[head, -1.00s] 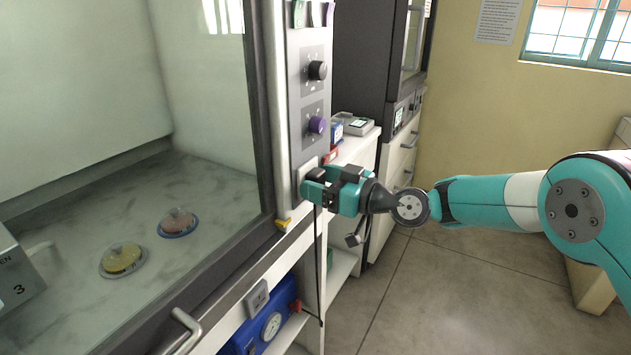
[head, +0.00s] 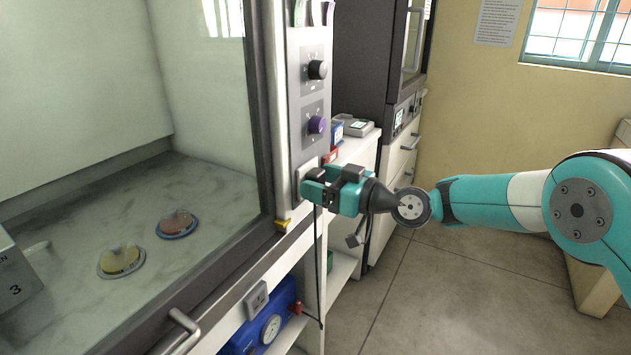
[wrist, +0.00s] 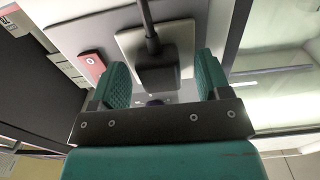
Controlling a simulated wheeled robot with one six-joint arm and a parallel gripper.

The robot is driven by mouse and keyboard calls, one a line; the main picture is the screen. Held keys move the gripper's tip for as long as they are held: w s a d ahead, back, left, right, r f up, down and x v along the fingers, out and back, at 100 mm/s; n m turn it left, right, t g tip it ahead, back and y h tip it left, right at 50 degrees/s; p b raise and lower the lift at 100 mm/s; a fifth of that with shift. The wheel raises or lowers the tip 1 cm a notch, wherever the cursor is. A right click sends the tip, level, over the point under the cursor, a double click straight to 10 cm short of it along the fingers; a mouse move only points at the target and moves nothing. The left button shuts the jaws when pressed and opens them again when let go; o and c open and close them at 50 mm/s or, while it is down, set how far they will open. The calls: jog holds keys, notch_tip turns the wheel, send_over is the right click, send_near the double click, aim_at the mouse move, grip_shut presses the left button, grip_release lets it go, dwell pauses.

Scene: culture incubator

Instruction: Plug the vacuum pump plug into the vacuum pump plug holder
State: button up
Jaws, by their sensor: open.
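The black vacuum pump plug (wrist: 157,72) sits against a pale square plate, the plug holder (wrist: 130,42), in the wrist view. Its black cable (wrist: 147,18) leads away from it. In the head view the holder plate (head: 305,174) shows on the cabinet's front post, and my gripper hides the plug. My gripper (wrist: 164,80) is open, with one teal finger on each side of the plug and a visible gap to both. In the head view my gripper (head: 312,189) is up against the post. How deep the plug sits cannot be seen.
The blue vacuum pump (head: 262,328) stands on a shelf below, with a cable hanging near it. A glass-fronted cabinet with two dishes (head: 121,259) is on the left. Knobs (head: 317,69) are above my gripper.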

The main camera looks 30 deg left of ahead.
aim_at(322, 182)
jog(key=shift+b, duration=0.45)
dwell(0.3)
jog(key=c, duration=1.3)
jog(key=shift+s+d+b, duration=0.2)
jog(key=shift+d+b, duration=1.1)
jog(key=shift+d, duration=1.65)
jog(key=shift+s+a+f+b, duration=0.1)
jog(key=shift+s+f+b, duration=2.15)
jog(key=shift+s+f, duration=0.7)
jog(key=shift+s+a+f+b, duration=0.1)
jog(key=shift+s+f+b, duration=2.15)
jog(key=shift+s+f, duration=0.7)
jog(key=shift+s+f+b, duration=2.25)
jog(key=shift+s+f, duration=0.4)
jog(key=shift+s, duration=0.6)
